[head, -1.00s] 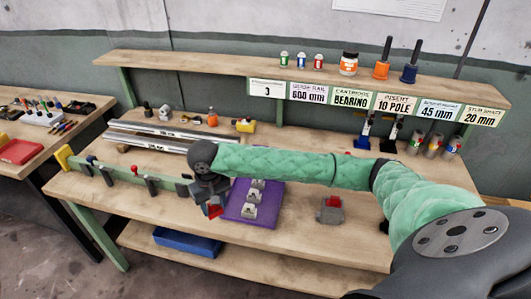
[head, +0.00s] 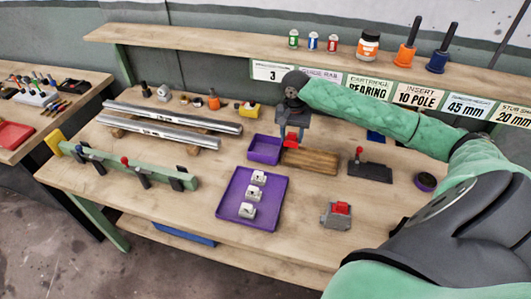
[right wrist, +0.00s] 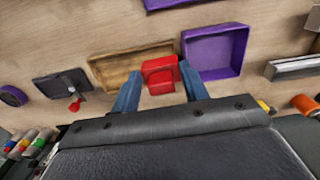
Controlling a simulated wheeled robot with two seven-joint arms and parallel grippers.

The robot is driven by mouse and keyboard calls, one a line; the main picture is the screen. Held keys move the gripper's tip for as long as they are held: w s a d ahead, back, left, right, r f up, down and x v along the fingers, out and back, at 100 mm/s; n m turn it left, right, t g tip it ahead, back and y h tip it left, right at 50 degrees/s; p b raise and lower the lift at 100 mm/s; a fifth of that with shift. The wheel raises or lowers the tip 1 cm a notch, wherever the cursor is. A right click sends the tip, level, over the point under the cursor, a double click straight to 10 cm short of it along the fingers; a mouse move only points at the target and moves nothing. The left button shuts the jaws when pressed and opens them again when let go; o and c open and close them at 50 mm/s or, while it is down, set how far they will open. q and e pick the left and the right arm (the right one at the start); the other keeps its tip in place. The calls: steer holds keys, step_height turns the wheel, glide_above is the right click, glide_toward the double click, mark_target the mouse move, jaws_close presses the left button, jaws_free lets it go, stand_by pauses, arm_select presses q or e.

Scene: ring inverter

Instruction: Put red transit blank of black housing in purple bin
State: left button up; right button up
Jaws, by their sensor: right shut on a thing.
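My right gripper (head: 291,140) is shut on a red block (right wrist: 160,74), the transit blank, which shows between its two fingers in the right wrist view. The bin also shows in the right wrist view (right wrist: 217,52), right of the red block, and looks empty. A grey housing (head: 335,218) with a red top stands at the front right. I cannot tell which piece is the black housing. My left gripper is not in view.
A purple tray (head: 224,219) holds several white pieces. A black base with a red-knobbed lever (head: 370,172) stands to the right. Two metal rails (head: 165,128) lie left, behind a green rail (head: 105,168) with dark holders.

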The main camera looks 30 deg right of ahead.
steer(key=shift+w+d, duration=0.2)
steer(key=shift+d, duration=0.05)
steer(key=w+a+f+p, duration=0.1)
steer(key=w+f, duration=0.1)
steer(key=w, duration=0.1)
steer(key=w+a+f+p, duration=0.2)
steer(key=w, duration=0.1)
steer(key=w+a+f+p, duration=0.1)
steer(key=w+f, duration=0.1)
steer(key=w, duration=0.2)
steer(key=shift+a+f+p, duration=0.2)
steer(key=shift+f+p, duration=0.2)
step_height(320, 180, down, 3)
steer(key=shift+f+p, duration=0.15)
steer(key=shift+p, duration=0.8)
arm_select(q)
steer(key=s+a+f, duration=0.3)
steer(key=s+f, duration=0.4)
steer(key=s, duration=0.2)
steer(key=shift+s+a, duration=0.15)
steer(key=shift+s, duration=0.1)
arm_select(e)
steer(key=shift+f, duration=0.3)
steer(key=o, duration=0.9)
steer(key=shift+f, duration=0.1)
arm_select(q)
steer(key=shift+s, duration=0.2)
arm_select(e)
steer(key=shift+o, duration=0.3)
